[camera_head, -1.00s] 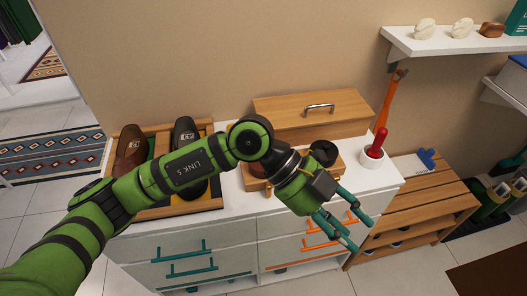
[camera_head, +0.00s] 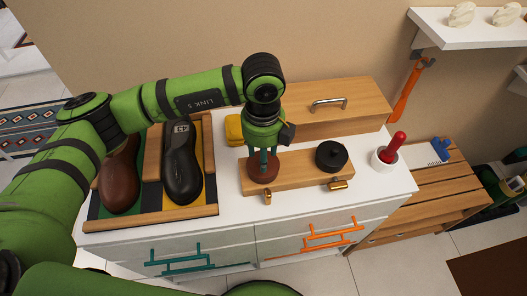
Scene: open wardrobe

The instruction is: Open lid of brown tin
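The brown tin (camera_head: 262,174) is round and reddish-brown. It sits at the left end of a low wooden stand (camera_head: 298,174) on the white cabinet. My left gripper (camera_head: 264,162) points straight down over it, with its teal fingers at the top of the tin. The fingers overlap in this view, so I cannot tell how far apart they are or whether they grip the lid. A black round tin (camera_head: 331,155) with a knob on top sits at the right of the same stand. My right gripper is not in view.
A wooden box (camera_head: 350,106) with a metal handle stands behind. A shoe tray (camera_head: 150,220) is at left, a yellow cloth (camera_head: 233,130) beside the gripper. Two small brass-coloured pieces (camera_head: 340,185) lie at the stand's front. A red-handled tool (camera_head: 394,146) stands in a white pot at right.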

